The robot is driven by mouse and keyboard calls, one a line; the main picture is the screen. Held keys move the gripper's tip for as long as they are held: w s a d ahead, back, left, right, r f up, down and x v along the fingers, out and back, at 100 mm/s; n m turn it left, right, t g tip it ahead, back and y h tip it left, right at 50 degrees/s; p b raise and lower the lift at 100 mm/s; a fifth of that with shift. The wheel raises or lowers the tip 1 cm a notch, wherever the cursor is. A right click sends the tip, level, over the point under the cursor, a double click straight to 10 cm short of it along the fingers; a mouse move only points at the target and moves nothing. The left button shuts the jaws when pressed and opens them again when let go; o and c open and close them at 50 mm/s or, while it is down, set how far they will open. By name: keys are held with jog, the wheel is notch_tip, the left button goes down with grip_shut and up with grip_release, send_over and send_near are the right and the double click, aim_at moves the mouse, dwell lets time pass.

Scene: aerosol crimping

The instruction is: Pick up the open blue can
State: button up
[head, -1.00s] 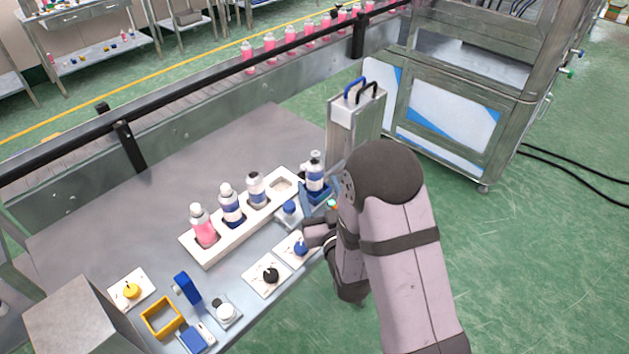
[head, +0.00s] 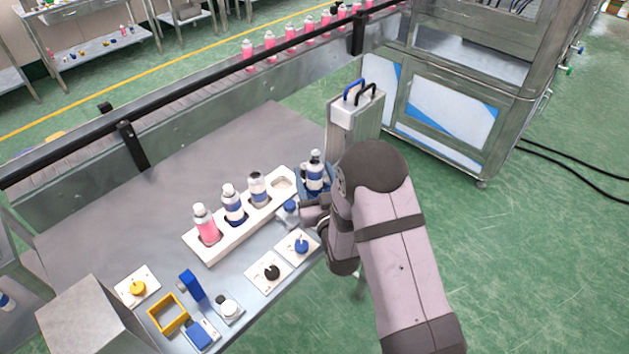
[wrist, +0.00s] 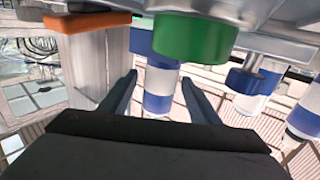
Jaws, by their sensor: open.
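A blue-and-white banded can (head: 314,180) with a grey top stands upright in a blue holder (head: 312,192) at the right end of the white rack. I cannot tell whether its top is open. In the wrist view a blue-and-white can (wrist: 158,80) appears in line between my open fingers, farther off, with no contact visible. My gripper (wrist: 163,88) is open and empty. In the head view my arm largely hides the gripper, which is low beside the holder.
The white rack (head: 218,250) holds a pink can (head: 206,228), a blue-banded can (head: 233,204) and a grey-and-blue can (head: 257,188); its far slot is empty. A metal box (head: 345,128) stands behind. A green cylinder (wrist: 195,38) is close in the wrist view.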

jog(key=c, duration=1.2)
jog(key=shift+c, duration=0.2)
jog(key=shift+r, duration=0.15)
jog(key=shift+r+b, duration=0.9)
jog(key=shift+r, duration=4)
